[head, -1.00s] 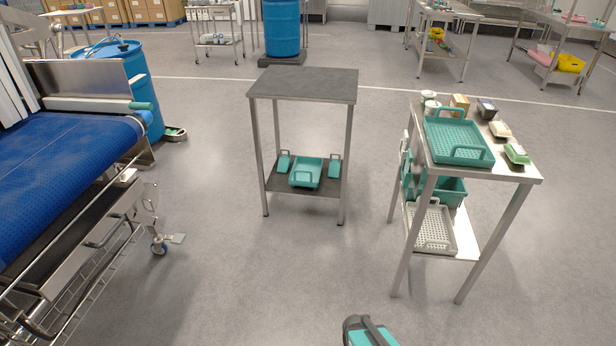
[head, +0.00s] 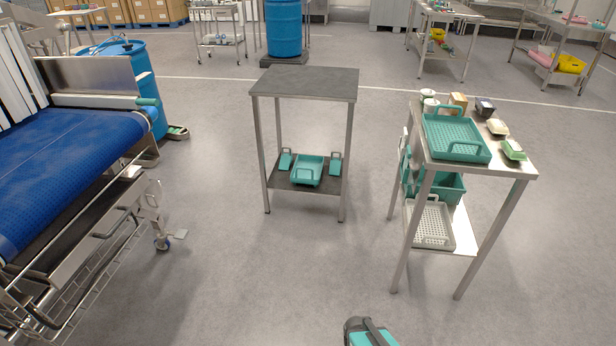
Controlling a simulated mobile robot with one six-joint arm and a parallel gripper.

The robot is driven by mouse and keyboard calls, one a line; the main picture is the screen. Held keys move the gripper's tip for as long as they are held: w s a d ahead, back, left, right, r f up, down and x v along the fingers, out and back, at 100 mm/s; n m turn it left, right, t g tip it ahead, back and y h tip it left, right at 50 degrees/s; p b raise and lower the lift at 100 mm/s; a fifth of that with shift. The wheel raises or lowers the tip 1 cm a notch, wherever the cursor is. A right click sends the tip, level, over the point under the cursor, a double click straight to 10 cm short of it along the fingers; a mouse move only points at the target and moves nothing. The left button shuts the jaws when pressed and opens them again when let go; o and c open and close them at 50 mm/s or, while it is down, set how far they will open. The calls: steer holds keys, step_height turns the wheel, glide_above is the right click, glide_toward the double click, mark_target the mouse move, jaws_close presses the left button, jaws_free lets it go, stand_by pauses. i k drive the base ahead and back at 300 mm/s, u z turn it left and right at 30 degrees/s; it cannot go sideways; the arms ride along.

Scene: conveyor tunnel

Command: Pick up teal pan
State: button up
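A teal pan (head: 308,170), shallow with a grey-teal handle loop at its front, sits on the dark lower shelf (head: 319,189) of the middle table. A small teal item with a handle stands on each side of it, one at left (head: 286,161) and one at right (head: 336,164). The table's dark top lies above the shelf and is bare. A teal and dark part of my own body shows at the bottom edge. My gripper is not clearly visible, and nothing of mine is near the pan.
A steel table (head: 514,168) at right holds a teal perforated tray (head: 457,139), small packs and cups, with a teal bin (head: 449,188) and white basket (head: 432,224) below. A blue conveyor (head: 63,165) stands at left. Blue drums stand behind. The floor before the middle table is clear.

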mark_target(307, 169)
steer(key=k, duration=0.55)
steer(key=i, duration=1.7)
steer(key=u, duration=0.75)
steer(key=i, duration=0.5)
steer(key=u, duration=0.85)
steer(key=i, duration=0.75)
steer(key=u, duration=0.2)
